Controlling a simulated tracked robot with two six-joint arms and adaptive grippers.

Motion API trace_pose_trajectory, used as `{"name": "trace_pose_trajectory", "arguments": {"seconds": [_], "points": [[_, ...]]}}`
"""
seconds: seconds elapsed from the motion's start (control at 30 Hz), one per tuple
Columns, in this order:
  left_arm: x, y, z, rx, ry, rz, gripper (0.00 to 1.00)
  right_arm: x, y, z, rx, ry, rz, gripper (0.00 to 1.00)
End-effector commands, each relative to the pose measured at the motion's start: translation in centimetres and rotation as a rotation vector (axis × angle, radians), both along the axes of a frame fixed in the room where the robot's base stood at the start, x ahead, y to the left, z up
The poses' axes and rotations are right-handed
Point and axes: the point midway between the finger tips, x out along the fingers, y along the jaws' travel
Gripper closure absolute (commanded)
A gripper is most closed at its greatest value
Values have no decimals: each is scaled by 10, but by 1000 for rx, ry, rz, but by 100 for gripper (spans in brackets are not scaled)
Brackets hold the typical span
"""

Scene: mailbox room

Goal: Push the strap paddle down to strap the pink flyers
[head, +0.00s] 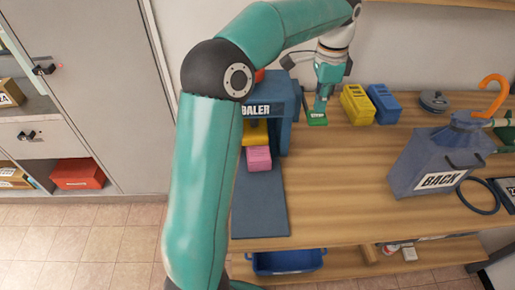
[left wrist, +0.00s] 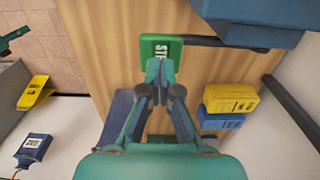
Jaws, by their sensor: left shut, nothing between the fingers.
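The green strap paddle (head: 317,119) sits just right of the blue baler (head: 284,100) in the head view. It also shows in the left wrist view (left wrist: 160,50), with part of a white label and a dark bar running right from it. My left gripper (head: 320,106) points down over the paddle, shut and empty. Its tips (left wrist: 158,68) overlap the paddle's edge; I cannot tell whether they touch it. The pink flyers (head: 259,158) lie at the baler's front opening, below a yellow part (head: 255,132). My left arm hides part of the baler. My right gripper does not show.
A yellow block (head: 356,104) and a blue block (head: 383,103) stand close right of the gripper. The bench's front middle (head: 335,205) is clear.

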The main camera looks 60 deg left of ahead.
Motion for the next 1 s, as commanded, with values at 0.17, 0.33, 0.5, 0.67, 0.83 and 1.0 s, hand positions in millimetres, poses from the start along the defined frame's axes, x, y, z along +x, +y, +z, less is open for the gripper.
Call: {"name": "trace_pose_trajectory", "arguments": {"seconds": [0.17,0.33,0.5,0.67,0.83,1.0], "points": [[0,0,-6,0,1,0,100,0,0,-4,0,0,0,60],[0,0,-14,0,0,0,100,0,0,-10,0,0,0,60],[0,0,-22,0,0,0,100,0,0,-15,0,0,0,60],[0,0,-25,0,0,-1,100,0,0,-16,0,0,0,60],[0,-1,-24,0,1,-1,100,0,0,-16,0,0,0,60],[0,-1,-25,0,1,-1,100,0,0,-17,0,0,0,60]]}}
